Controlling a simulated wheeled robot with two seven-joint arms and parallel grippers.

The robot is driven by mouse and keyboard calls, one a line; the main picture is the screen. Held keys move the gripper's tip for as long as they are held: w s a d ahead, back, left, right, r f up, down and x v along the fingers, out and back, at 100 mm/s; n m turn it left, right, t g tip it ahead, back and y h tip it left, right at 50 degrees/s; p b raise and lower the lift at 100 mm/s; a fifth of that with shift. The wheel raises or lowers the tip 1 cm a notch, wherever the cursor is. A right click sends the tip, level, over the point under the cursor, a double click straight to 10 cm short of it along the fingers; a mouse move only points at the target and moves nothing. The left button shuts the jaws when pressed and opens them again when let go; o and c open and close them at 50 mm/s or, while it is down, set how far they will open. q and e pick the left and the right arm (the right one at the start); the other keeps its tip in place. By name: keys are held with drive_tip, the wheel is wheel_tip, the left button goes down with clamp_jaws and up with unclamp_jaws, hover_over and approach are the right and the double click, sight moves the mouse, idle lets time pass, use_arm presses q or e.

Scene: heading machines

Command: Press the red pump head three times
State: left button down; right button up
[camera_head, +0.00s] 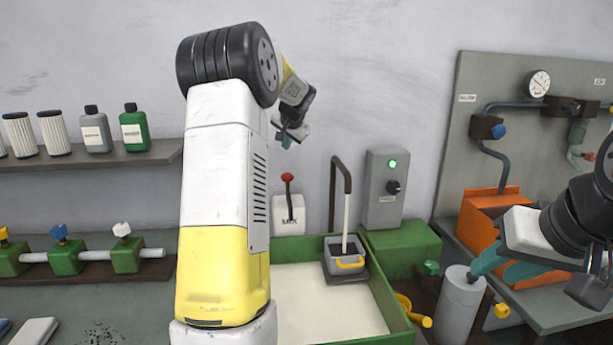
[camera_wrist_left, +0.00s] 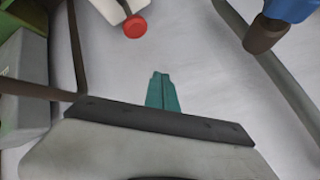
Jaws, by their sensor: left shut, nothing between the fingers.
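The red pump head (camera_head: 288,177) sits on a dark stem above a white container (camera_head: 289,214) by the back wall. In the left wrist view the red pump head (camera_wrist_left: 135,26) is near the top edge, with part of the white container (camera_wrist_left: 112,9) beyond it. My left gripper (camera_head: 287,140) is above the pump head in the head view, apart from it. Its teal fingers (camera_wrist_left: 162,92) are together and empty, pointing toward the wall side. My right gripper (camera_head: 503,268) is at the far right with its teal fingers apart, close to a grey cylinder (camera_head: 460,300).
A grey control box (camera_head: 384,190) with a green light stands right of the pump. An orange box (camera_head: 485,205) is farther right. Shelves with bottles (camera_head: 133,127) are left.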

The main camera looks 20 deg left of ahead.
sight(287, 175)
use_arm(q)
drive_tip(key=shift+f, duration=3.6)
drive_tip(key=shift+f, duration=0.1)
drive_tip(key=shift+f, duration=0.25)
drive_tip(key=shift+s+f, duration=0.1)
drive_tip(key=shift+f, duration=1.2)
idle(0.4)
drive_tip(key=shift+r, duration=1.65)
drive_tip(key=shift+r, duration=2.55)
